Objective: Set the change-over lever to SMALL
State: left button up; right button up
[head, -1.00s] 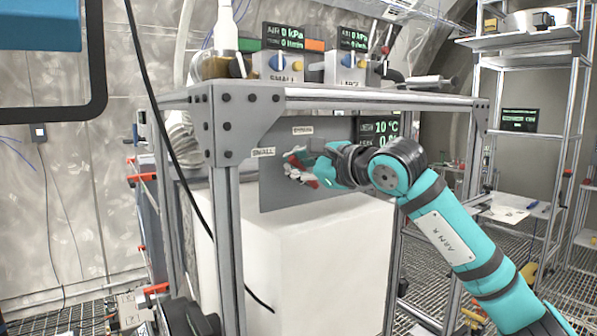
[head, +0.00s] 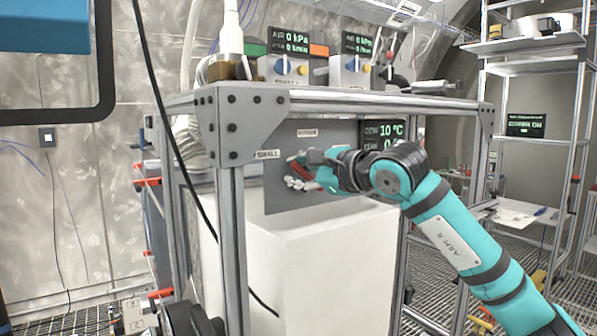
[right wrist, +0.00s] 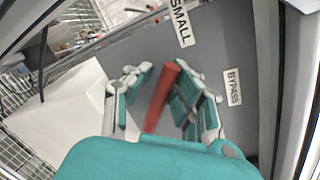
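The red change-over lever (right wrist: 163,95) stands between the fingers of my right gripper (right wrist: 165,80) in the right wrist view. The fingers are apart, with a gap on the left finger's side; the lever is close to the right finger, and I cannot tell if they touch. In the head view the right gripper (head: 303,171) is at the grey panel (head: 285,200) and hides most of the lever. The SMALL label (head: 267,154) is left of the gripper and the BYPASS label (head: 307,132) above it. Both labels also show in the wrist view. My left gripper is out of view.
A metal frame (head: 232,250) stands around the panel, with its top beam (head: 380,103) above my right gripper. A white box (head: 310,255) is below the panel. A display (head: 385,133) is right of it, and a black cable (head: 180,160) hangs at the left.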

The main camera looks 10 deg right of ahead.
jog(key=shift+o, duration=1.4)
jog(key=shift+d+r, duration=0.1)
jog(key=shift+r, duration=0.05)
jog(key=v, duration=1.2)
